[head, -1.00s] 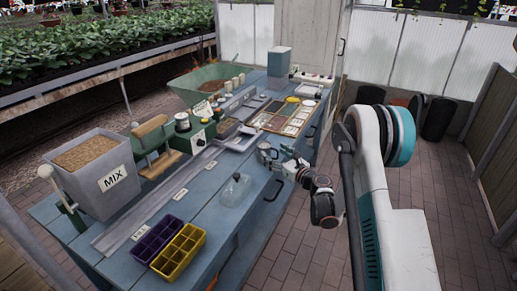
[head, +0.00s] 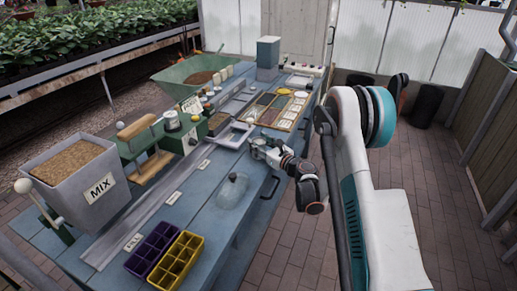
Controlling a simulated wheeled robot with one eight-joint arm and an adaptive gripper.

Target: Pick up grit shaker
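No label marks a grit shaker that I can read. Several small cream cylinders stand in a row at the back of the blue bench, next to the green barrow; one of them (head: 229,71) may be the shaker, but I cannot tell. My gripper (head: 256,146) hangs over the bench's right side, beside the small grey tray (head: 232,136) and in front of the row of labelled trays. It is clear of the cylinders. Its fingers are too small to show whether they are open or shut, and I see nothing held.
The bench (head: 215,215) carries a grey MIX bin (head: 95,200), a green press (head: 140,140), a clear dome (head: 232,192), and purple (head: 152,248) and yellow (head: 177,262) cell trays. A grey-blue canister (head: 268,52) stands at the back. Brick floor is free at right.

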